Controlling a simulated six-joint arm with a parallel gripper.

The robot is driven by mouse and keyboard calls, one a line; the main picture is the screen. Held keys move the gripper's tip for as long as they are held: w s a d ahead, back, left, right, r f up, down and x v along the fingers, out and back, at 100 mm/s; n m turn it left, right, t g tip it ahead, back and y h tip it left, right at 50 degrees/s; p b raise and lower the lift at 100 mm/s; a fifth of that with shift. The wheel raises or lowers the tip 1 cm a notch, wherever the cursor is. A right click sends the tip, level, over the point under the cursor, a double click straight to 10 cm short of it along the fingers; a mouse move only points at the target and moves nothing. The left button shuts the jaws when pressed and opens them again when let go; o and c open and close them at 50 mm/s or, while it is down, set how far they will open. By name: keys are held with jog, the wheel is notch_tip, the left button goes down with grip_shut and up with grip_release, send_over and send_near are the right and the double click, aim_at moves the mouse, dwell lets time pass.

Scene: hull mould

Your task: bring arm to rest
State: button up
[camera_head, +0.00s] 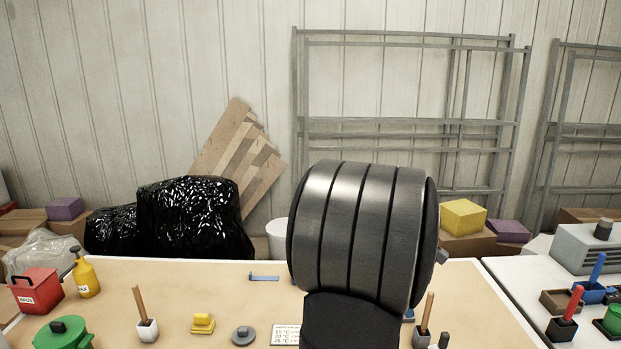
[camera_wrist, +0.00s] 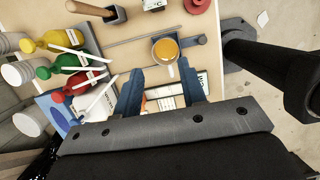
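My gripper (camera_wrist: 160,68) shows in the wrist view, with two blue fingers standing apart. No object is clamped between them. A cup with orange contents (camera_wrist: 165,50) lies just beyond the fingertips in the picture; I cannot tell how far below it is. Part of a white printed card (camera_wrist: 158,103) shows between the fingers. In the head view my own arm fills the middle foreground and hides part of the table, and my gripper is not visible there.
Several coloured bottles crowd the left of the wrist view. A second table (camera_head: 520,275) stands at right.

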jog(key=shift+f, duration=1.8)
jog(key=o, duration=1.2)
jog(key=shift+d, duration=0.1)
jog(key=shift+o, duration=0.8)
jog(key=s+d+r+y, duration=0.1)
jog(key=s+d+r, duration=0.3)
jog(key=s+d, duration=0.2)
jog(key=shift+d+r+y, duration=0.15)
jog(key=shift+r+y, duration=0.15)
jog(key=s+d+r+y, duration=0.2)
jog(key=s+d+r, duration=0.1)
jog(key=s+r, duration=0.15)
notch_tip(320, 180, down, 11)
jog(key=shift+s+r, duration=0.15)
jog(key=shift+s, duration=0.15)
jog(key=shift+d+r, duration=0.1)
jog(key=shift+d, duration=0.05)
notch_tip(320, 180, up, 10)
